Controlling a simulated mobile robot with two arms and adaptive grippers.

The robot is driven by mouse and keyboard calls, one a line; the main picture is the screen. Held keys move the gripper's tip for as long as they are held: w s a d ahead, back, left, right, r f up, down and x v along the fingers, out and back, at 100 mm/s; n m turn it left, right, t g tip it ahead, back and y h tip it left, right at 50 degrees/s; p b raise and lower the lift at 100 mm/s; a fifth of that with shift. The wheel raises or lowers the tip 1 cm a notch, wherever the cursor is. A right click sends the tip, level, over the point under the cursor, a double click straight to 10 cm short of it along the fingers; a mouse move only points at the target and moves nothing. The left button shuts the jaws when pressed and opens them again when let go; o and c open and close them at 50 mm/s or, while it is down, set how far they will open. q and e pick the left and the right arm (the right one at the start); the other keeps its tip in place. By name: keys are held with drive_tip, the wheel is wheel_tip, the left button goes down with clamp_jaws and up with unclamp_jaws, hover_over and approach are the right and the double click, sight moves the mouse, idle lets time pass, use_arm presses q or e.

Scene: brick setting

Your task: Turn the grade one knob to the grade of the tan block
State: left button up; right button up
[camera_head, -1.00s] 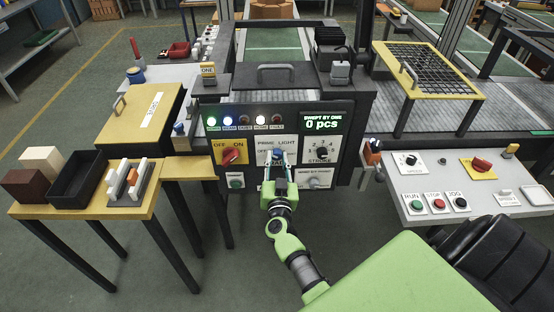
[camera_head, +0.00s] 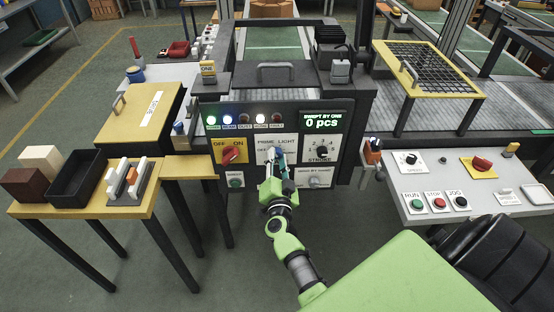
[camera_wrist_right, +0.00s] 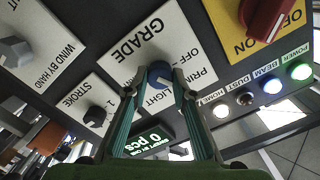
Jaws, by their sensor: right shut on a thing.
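The blue grade knob (camera_wrist_right: 160,72) sits on a white plate (camera_wrist_right: 140,45) lettered GRADE, PRIME, LIGHT and OFF. In the head view the plate (camera_head: 263,143) is in the middle of the dark control panel, partly behind my right gripper (camera_head: 276,157). In the right wrist view my right gripper (camera_wrist_right: 160,85) has its fingertips on both sides of the knob, shut on it. Its pointing direction is hidden. No block is clearly tan: a cream block (camera_head: 41,158) and a dark brown block (camera_head: 24,186) lie on the left table. My left gripper is not in view.
A red OFF/ON switch (camera_head: 231,155) is left of the plate, a black stroke knob (camera_head: 321,151) right. A grey knob (camera_head: 314,182) is below it. The display (camera_head: 322,122) reads 0 pcs. A black tray (camera_head: 77,177) stands on the yellow table. A button console (camera_head: 465,185) stands at right.

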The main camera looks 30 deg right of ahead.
idle(0.3)
drive_tip(key=o, duration=1.1)
